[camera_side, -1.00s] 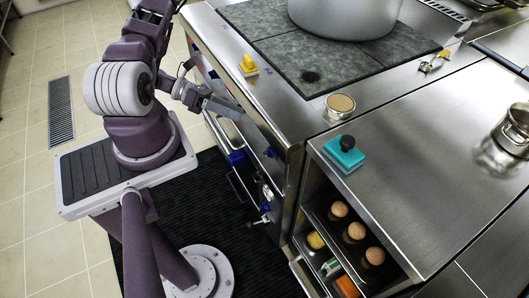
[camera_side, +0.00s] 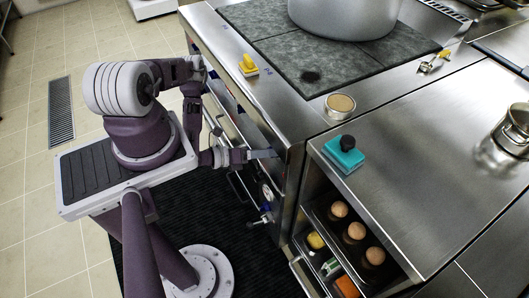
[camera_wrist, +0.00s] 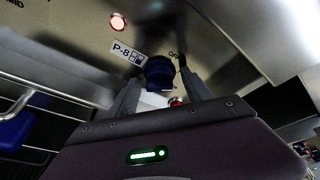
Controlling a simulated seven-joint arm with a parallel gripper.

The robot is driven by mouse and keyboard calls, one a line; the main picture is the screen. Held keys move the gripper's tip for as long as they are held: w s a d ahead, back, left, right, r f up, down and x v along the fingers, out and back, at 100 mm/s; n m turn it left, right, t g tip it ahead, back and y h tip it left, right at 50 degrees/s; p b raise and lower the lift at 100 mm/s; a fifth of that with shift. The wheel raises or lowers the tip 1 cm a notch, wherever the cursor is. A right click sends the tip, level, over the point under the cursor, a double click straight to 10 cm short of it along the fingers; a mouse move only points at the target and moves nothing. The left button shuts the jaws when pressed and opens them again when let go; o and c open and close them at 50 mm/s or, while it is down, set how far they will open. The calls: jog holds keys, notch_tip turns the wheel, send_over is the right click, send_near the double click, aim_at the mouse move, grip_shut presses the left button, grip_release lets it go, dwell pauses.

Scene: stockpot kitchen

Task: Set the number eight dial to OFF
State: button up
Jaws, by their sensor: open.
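In the wrist view the blue dial (camera_wrist: 160,70) sits on the steel front panel beside a white label (camera_wrist: 128,54) reading "P-8". Lettering next to the dial is partly cut off, so I cannot tell its setting. My gripper (camera_wrist: 161,92) is open, with one finger on each side of the dial in this view. I cannot tell whether the fingers touch it. In the side view my gripper (camera_side: 270,154) is at the stove's front panel, near its right corner. The dial is hidden there.
A lit red lamp (camera_wrist: 118,22) is on the panel near the label. A rail rack and a blue part (camera_wrist: 14,131) are at the left of the wrist view. A gauge (camera_side: 267,193) and pipe fittings sit below my gripper. Open shelves (camera_side: 345,235) stand to the right.

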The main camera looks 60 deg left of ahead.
grip_shut()
jog(key=shift+n+t+h, duration=0.4)
jog(key=shift+n+h, duration=0.6)
jog(key=shift+n, duration=1.3)
jog(key=shift+a, duration=0.1)
grip_release()
jog(key=shift+f, duration=0.1)
